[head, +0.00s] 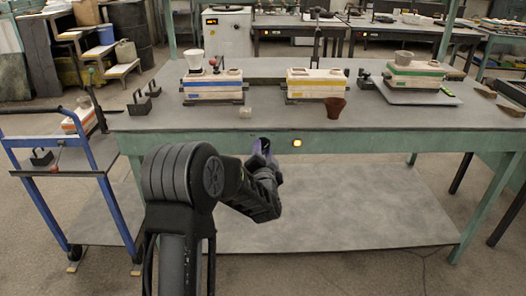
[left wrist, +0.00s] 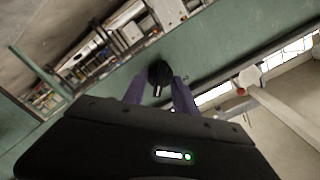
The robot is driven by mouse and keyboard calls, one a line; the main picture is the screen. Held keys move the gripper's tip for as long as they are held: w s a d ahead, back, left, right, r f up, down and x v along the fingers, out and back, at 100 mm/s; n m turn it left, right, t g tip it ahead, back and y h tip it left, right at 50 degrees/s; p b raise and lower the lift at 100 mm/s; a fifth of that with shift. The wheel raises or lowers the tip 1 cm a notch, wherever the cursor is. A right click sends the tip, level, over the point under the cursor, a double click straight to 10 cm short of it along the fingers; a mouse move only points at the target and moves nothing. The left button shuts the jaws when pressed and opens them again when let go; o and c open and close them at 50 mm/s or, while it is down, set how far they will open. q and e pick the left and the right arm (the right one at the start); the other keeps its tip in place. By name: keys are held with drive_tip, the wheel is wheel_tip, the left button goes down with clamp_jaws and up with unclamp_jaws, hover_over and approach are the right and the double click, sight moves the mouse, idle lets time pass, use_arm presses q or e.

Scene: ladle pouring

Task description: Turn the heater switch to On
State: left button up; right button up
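The heater switch is a round black knob (left wrist: 160,73) with a white mark, on the green front panel of the workbench, in the left wrist view. In the head view my gripper mostly hides it. My left gripper (head: 264,147) is at this panel, just left of a lit amber lamp (head: 297,142). In the left wrist view its two purple fingers (left wrist: 158,92) stand apart on either side of the knob. A small gap seems to show between fingers and knob; contact is not clear. My right gripper is not in view.
The grey workbench top (head: 400,118) holds several moulding boxes, a brown cup (head: 336,108) and a small pale block (head: 245,112). A blue cart (head: 85,160) stands at the left. The lower shelf (head: 350,205) is bare.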

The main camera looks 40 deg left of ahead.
use_arm(q)
drive_tip(key=shift+s, duration=0.1)
drive_tip(key=v, duration=0.7)
drive_tip(key=shift+s+d+p, duration=0.2)
drive_tip(key=shift+d+p, duration=0.1)
idle(0.4)
